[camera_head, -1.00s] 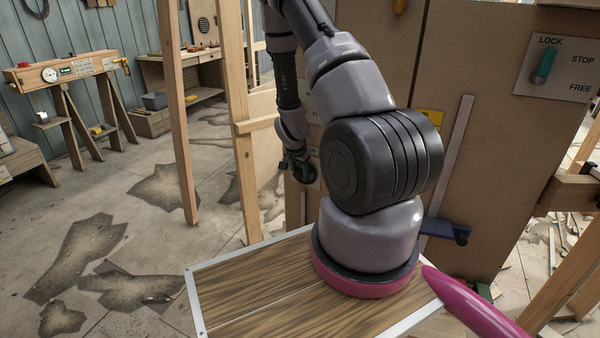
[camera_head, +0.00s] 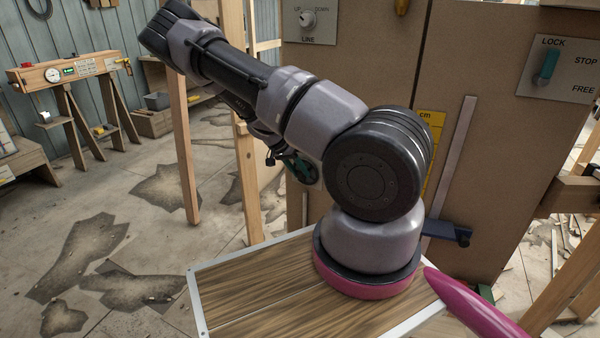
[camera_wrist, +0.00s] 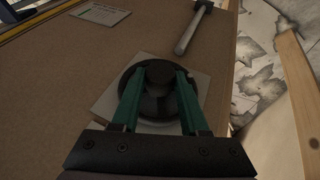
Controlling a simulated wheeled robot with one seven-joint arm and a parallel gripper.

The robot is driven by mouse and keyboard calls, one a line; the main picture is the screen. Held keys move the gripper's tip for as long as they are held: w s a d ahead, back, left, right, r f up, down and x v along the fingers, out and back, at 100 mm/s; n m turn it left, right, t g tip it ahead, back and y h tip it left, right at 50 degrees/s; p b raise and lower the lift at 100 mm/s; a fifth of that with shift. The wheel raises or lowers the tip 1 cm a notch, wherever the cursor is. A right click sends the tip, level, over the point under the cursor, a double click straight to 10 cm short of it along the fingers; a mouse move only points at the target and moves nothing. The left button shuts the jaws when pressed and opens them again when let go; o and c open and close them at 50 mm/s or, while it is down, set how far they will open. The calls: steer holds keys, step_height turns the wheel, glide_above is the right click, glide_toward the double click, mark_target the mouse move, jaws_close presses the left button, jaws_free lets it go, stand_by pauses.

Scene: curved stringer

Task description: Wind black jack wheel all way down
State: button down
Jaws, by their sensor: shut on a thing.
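The black jack wheel (camera_wrist: 158,104) sits on a pale square plate (camera_wrist: 104,110) fixed to a brown panel (camera_wrist: 60,75). It has a round, raised black hub. My gripper (camera_wrist: 159,78) has its two green fingers on either side of that hub, shut on it. In the head view my gripper (camera_head: 301,170) shows only in part, low at the panel's left side. The wheel is mostly hidden there behind my arm and fingers. I cannot read how far the wheel is wound.
The panel carries an UP/DOWN LINE dial (camera_head: 308,19), a LOCK/STOP/FREE lever (camera_head: 546,66), a yellow cm scale (camera_head: 430,124) and a blue bracket (camera_head: 447,232). Wooden posts (camera_head: 183,150) stand left of my arm. A hammer-shaped grey part (camera_wrist: 193,28) lies near the wheel.

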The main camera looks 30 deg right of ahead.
steer(key=shift+a, duration=0.1)
stand_by(0.5)
steer(key=shift+c, duration=2.1)
jaws_free()
steer(key=v, duration=1)
steer(key=shift+w+a+r, duration=0.2)
steer(key=shift+a, duration=0.1)
